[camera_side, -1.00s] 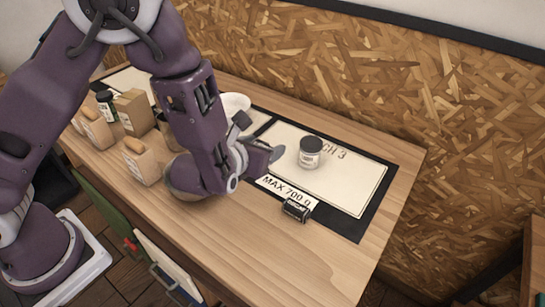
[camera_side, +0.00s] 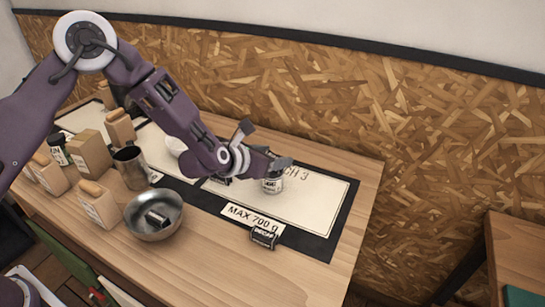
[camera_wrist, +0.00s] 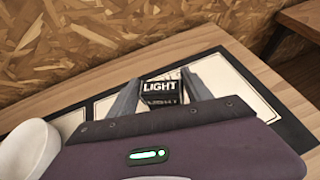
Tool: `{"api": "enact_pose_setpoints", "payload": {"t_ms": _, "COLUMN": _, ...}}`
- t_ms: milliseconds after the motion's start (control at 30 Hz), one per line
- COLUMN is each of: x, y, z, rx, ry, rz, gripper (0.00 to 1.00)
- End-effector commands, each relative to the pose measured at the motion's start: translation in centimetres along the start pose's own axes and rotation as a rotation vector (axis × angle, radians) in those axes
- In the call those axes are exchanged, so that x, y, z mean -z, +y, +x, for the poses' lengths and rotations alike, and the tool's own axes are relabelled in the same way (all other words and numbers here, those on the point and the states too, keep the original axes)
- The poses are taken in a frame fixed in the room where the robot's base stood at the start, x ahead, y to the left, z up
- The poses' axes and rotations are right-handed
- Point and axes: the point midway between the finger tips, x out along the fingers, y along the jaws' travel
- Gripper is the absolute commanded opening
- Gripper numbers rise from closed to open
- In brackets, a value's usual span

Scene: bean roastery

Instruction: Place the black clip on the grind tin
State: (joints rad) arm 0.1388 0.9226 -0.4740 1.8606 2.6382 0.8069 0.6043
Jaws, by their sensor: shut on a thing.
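My gripper (camera_side: 283,163) is over the mat at the right. In the wrist view its fingers (camera_wrist: 158,92) are on either side of a small black clip (camera_wrist: 160,86) marked LIGHT, and hold it. The side view does not show this clip clearly. A grey metal cup (camera_side: 130,168) stands at the left. I cannot tell for certain which of the two is the grind tin.
Another black clip, marked DECAF (camera_side: 264,236), lies near the MAX 700 g label (camera_side: 253,217). A metal bowl (camera_side: 152,228) holds a dark clip-like piece (camera_side: 157,219). Several tan bags (camera_side: 98,204) stand at the left. The table's right end is clear.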

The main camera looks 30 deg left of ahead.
Motion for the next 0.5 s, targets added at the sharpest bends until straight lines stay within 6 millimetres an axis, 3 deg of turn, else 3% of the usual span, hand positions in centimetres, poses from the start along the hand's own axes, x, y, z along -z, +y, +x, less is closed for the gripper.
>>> {"api": "enact_pose_setpoints", "payload": {"t_ms": 300, "x": 0.37, "y": -0.02, "z": 0.19, "rx": 0.000, "ry": -0.001, "rz": 0.000, "gripper": 0.20}}
{"api": "enact_pose_setpoints", "payload": {"t_ms": 333, "x": 0.41, "y": -0.01, "z": 0.22, "rx": 0.000, "ry": -0.001, "rz": 0.000, "gripper": 0.60}}
{"api": "enact_pose_setpoints", "payload": {"t_ms": 433, "x": 0.37, "y": -0.01, "z": 0.20, "rx": 0.000, "ry": -0.001, "rz": 0.000, "gripper": 0.79}}
{"api": "enact_pose_setpoints", "payload": {"t_ms": 500, "x": 0.37, "y": -0.01, "z": 0.20, "rx": 0.000, "ry": -0.001, "rz": 0.000, "gripper": 0.80}}
